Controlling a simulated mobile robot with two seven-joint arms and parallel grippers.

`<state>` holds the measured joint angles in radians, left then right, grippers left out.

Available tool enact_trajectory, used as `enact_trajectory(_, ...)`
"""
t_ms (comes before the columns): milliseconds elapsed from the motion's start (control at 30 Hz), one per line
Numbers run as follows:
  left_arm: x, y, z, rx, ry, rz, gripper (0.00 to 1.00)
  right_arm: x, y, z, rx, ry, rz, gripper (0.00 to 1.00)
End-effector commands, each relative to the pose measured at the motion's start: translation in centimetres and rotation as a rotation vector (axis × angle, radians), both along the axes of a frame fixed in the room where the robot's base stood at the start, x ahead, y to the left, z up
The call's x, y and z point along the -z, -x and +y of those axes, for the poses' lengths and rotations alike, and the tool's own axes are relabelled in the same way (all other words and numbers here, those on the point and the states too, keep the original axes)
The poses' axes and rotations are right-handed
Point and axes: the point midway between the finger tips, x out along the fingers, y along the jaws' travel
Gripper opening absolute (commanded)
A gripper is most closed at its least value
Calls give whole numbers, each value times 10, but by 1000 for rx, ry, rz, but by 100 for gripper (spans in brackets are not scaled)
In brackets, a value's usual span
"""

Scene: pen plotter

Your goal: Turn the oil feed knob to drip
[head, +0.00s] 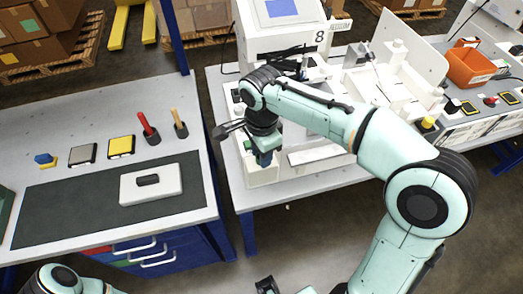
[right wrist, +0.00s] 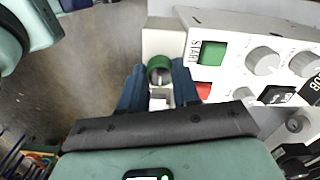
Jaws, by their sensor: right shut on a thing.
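A green knob (right wrist: 159,68) with a pale pointer sits on a white box at the left end of the control panel in the right wrist view. My right gripper (right wrist: 158,88) has a blue finger on each side of it and is shut on it. No label for the knob is readable. In the head view my right gripper (head: 264,158) reaches down at the front left of the white machine (head: 280,40) marked 8, and hides most of the knob. Of my left arm only a joint shows at the lower left; I see no clear left gripper.
Right of the knob, the panel holds a green START button (right wrist: 212,53), a red button (right wrist: 203,90) and grey knobs (right wrist: 263,61). The left bench (head: 75,170) carries a dark mat with a white block (head: 150,190). An orange bin (head: 470,67) stands at right. Floor separates the benches.

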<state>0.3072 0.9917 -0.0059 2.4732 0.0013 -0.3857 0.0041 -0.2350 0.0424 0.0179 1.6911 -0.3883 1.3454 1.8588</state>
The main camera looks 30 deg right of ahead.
Motion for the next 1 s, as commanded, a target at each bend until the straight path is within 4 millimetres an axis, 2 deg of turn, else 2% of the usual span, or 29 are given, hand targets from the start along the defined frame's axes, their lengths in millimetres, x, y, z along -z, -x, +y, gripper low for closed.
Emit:
enact_trajectory(533, -1, 0, 0, 0, 0, 0, 43, -3, -1, -1, 24, 1, -9, 1)
enact_trajectory(567, -1, 0, 0, 0, 0, 0, 43, -3, -1, -1, 24, 1, -9, 41)
enact_trajectory(600, -1, 0, 0, 0, 0, 0, 43, -3, -1, -1, 24, 1, -9, 54)
enact_trajectory(633, -1, 0, 0, 0, 0, 0, 43, -2, -1, -1, 24, 1, -8, 57)
enact_trajectory(900, -1, 0, 0, 0, 0, 0, 43, -2, -1, 0, 23, 0, -4, 57)
enact_trajectory(1000, -2, -1, 0, 0, 0, -1, 43, -7, -1, 0, 22, 0, -4, 57)
